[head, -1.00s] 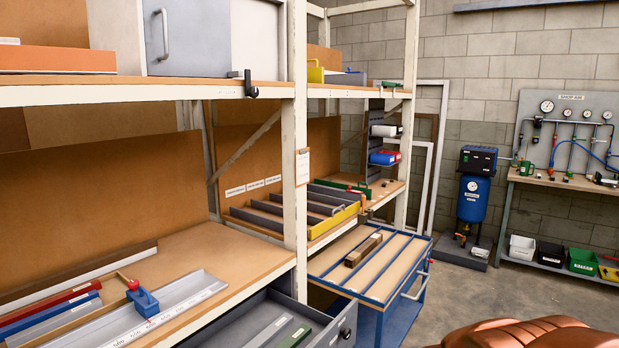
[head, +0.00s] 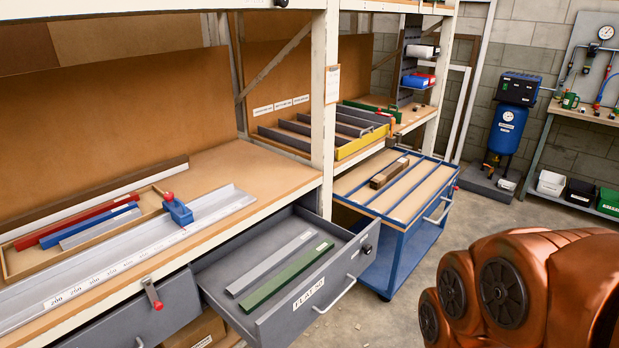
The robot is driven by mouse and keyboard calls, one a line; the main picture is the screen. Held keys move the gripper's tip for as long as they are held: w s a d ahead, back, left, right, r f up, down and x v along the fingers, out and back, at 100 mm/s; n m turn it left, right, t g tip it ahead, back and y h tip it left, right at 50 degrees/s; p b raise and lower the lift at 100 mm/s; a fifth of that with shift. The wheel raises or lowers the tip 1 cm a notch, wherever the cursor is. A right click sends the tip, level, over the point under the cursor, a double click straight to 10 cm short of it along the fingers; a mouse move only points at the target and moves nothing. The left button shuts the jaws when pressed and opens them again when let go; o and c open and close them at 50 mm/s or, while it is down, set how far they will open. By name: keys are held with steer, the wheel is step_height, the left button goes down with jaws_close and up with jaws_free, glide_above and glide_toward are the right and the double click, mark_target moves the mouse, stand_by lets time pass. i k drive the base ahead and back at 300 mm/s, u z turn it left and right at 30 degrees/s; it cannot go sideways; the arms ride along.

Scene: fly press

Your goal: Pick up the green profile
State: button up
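The green profile (head: 288,275) is a long flat bar. It lies in the open grey drawer (head: 218,262) under the bench, in the middle of the view. A grey bar (head: 270,263) lies beside it on its left, roughly parallel and a small gap away. The drawer front carries a label and a metal handle. My gripper is not in view. Orange-brown rounded parts of my arm (head: 520,300) fill the lower right, apart from the drawer.
On the bench lie a tray (head: 150,205) of red, blue and grey bars and a long measuring rail (head: 115,262) with a blue stop (head: 178,211). A blue cart (head: 408,222) stands just right of the drawer. Concrete floor (head: 345,322) is free in front.

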mark_target(250, 304)
steer(key=k, duration=1.15)
steer(key=u, duration=0.75)
steer(key=i, duration=1.75)
steer(key=z, duration=0.75)
